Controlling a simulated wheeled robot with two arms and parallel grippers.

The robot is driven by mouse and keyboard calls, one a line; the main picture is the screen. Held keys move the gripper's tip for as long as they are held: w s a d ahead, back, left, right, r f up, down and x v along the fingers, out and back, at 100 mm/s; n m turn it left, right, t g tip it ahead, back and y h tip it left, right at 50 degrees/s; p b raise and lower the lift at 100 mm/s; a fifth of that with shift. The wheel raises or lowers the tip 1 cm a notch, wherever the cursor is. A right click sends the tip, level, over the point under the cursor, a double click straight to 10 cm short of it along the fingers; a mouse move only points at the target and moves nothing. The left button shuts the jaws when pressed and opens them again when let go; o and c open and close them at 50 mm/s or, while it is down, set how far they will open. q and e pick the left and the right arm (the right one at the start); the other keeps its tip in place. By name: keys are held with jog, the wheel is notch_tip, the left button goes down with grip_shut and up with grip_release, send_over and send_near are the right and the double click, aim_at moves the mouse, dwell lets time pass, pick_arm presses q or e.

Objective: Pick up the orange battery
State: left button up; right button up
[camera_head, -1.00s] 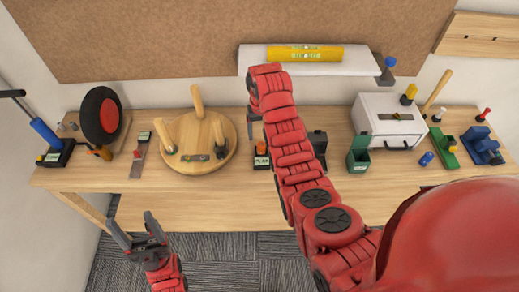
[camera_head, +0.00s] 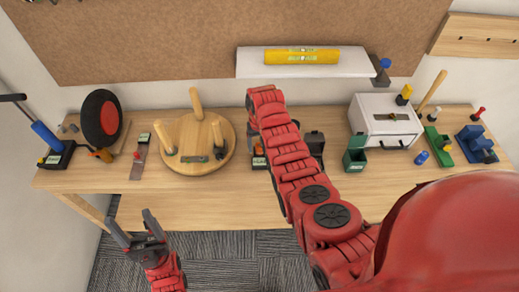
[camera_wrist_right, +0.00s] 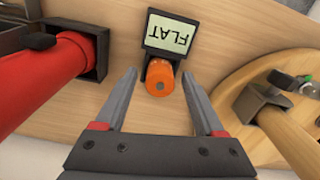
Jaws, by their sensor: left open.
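The orange battery (camera_wrist_right: 160,78) stands at a black holder with a FLAT label (camera_wrist_right: 168,36) in the right wrist view. In the head view the battery (camera_head: 258,149) is mostly hidden beside my right arm. My right gripper (camera_wrist_right: 159,92) is open, with one finger on each side of the battery's near end. It does not grip the battery. In the head view my right gripper (camera_head: 251,105) is largely hidden by its own wrist. My left gripper (camera_head: 132,226) is open and empty, in front of the bench over the carpet.
A round wooden stand with pegs (camera_head: 190,168) is left of the battery. A red cylinder in a dark holder (camera_wrist_right: 50,75) is on the other side. A green bin (camera_head: 355,158) and white drawer box (camera_head: 388,125) stand farther right. The bench front (camera_head: 220,203) is clear.

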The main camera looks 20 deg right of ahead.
grip_shut()
jog(key=shift+r, duration=0.15)
dwell(0.4)
